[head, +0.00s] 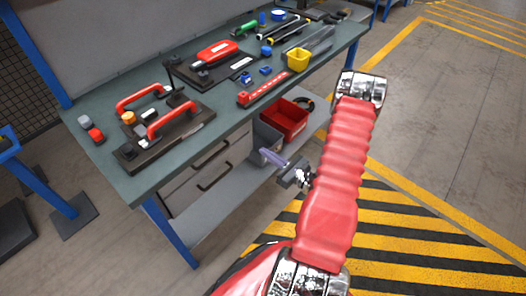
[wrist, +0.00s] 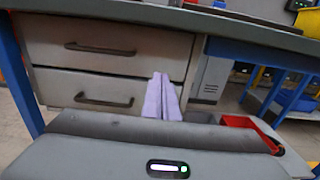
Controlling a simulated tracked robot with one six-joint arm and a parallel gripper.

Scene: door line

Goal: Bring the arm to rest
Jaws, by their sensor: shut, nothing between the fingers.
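My arm, with its red ribbed sleeve, reaches up from the bottom of the head view at the right of the workbench (head: 192,135). My gripper (head: 265,154) is beside the bench's front edge, lower than the bench top in the picture. Its two pale purple fingers lie together, shut and empty. In the wrist view my gripper (wrist: 161,82) points toward the bench's drawers (wrist: 95,68), with its fingertips in front of them. I see no contact with the bench, but the exact gap cannot be told.
A red bin (head: 284,120) sits on the lower shelf near my gripper. The striped floor (head: 405,235) at the right is clear.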

